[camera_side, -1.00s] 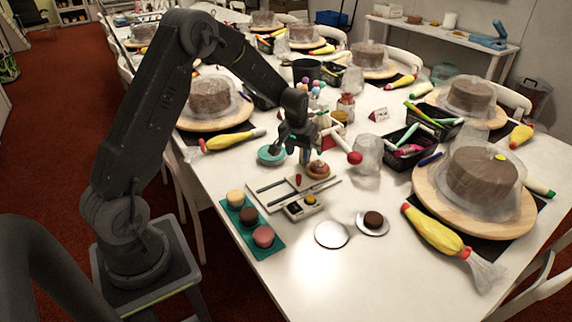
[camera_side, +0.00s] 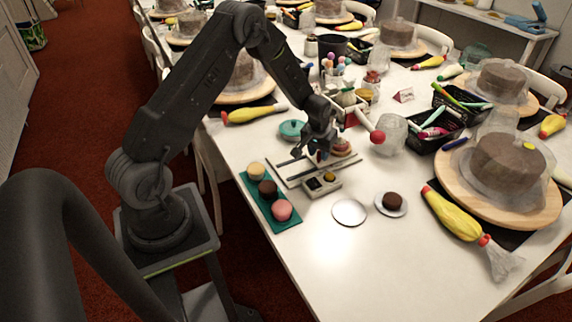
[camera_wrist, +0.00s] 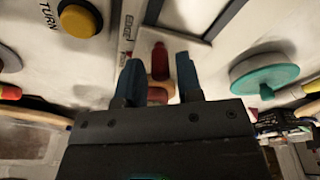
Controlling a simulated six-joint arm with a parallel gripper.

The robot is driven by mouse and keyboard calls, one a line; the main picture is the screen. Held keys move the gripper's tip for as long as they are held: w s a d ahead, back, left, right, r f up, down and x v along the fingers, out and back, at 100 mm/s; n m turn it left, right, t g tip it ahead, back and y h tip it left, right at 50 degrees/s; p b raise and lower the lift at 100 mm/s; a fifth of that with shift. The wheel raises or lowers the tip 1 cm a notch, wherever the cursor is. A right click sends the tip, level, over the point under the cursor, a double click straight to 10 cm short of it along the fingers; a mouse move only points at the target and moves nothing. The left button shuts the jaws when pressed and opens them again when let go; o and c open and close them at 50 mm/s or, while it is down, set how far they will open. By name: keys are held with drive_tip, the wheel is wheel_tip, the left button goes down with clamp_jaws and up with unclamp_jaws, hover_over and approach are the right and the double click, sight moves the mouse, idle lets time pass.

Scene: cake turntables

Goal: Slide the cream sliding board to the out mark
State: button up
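The cream sliding board (camera_side: 291,172) lies on the white table among dark rails, partly hidden by my gripper (camera_side: 317,153). It also shows in the wrist view (camera_wrist: 178,20), where dark rail lines frame it. A red upright peg (camera_wrist: 160,62) stands there between the two blue-grey fingers of my gripper (camera_wrist: 159,80). The fingers are open, with gaps on both sides of the peg. A small label (camera_wrist: 127,28) lies left of the peg, too blurred to read. I cannot make out the out mark.
A control box with a yellow TURN button (camera_wrist: 78,18) stands beside the board. A teal turntable (camera_side: 291,129) is behind it. A teal tray (camera_side: 268,200) of small cakes is at left.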

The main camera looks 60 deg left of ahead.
drive_tip(key=c, duration=0.5)
drive_tip(key=shift+s, duration=0.1)
drive_tip(key=shift+s, duration=6.05)
drive_tip(key=o, duration=0.8)
drive_tip(key=shift+w, duration=0.1)
drive_tip(key=shift+c, duration=0.2)
wheel_tip(320, 180, up, 7)
drive_tip(key=shift+w+r, duration=0.1)
